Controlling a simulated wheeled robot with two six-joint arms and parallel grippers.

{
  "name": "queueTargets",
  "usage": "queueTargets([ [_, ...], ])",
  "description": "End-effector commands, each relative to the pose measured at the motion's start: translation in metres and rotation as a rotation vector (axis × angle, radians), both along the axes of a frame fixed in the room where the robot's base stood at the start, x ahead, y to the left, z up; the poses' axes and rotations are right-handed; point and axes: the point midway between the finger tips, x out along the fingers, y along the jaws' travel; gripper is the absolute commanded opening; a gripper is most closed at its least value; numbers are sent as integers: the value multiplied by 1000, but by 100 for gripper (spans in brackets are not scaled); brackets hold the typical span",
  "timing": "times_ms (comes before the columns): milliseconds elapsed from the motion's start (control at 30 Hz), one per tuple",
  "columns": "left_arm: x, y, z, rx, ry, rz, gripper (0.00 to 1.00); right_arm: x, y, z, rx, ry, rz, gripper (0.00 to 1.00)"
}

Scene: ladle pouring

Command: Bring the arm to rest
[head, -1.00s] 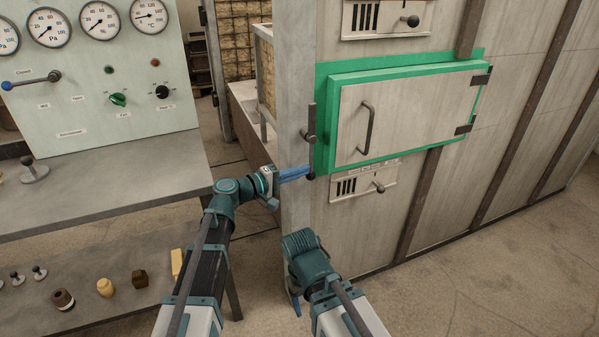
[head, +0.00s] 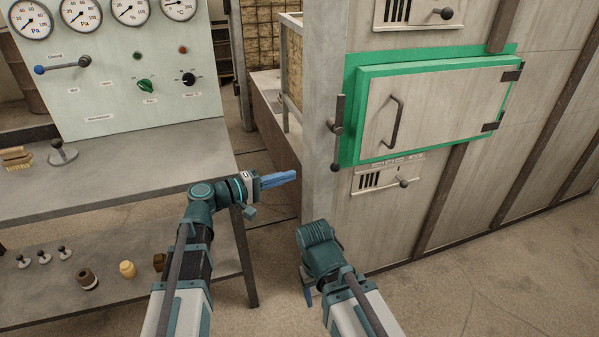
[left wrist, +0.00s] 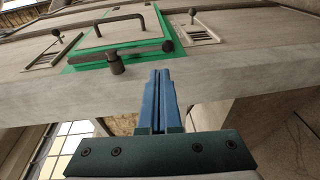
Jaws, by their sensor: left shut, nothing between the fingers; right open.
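My left gripper (head: 279,179) is shut and empty, with its blue fingers pointing right in the head view, left of the furnace cabinet's corner. In the left wrist view its fingers (left wrist: 158,100) are together with nothing between them. My right gripper (head: 308,292) hangs low near the floor, mostly hidden behind its own wrist. The green-framed door (head: 430,105) is shut, with its bar handle (head: 398,122) free. A dark latch lever (head: 337,132) hangs at the door's left side, apart from my left gripper. The lever also shows in the left wrist view (left wrist: 115,60).
A grey workbench (head: 110,170) with a gauge panel (head: 120,85) stands at the left. Its lower shelf (head: 110,290) holds small knobs and jars. A brush (head: 16,158) lies on the bench top. Open floor (head: 480,280) lies right of my right arm.

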Motion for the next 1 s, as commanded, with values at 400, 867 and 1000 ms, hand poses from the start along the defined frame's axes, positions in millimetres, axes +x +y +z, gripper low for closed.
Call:
queueTargets([
  [400, -6, 12, 0, 0, 0, 0, 0, 0, 0, 0, 0, 0, 0, 68],
  [867, -35, -19, 6, 160, 22, -98, 0, 0, 0, 40, 0, 0, 0, 68],
  [1000, -82, -48, 2, 434, 59, -251, 0, 0, 0, 91, 0, 0, 0, 68],
])
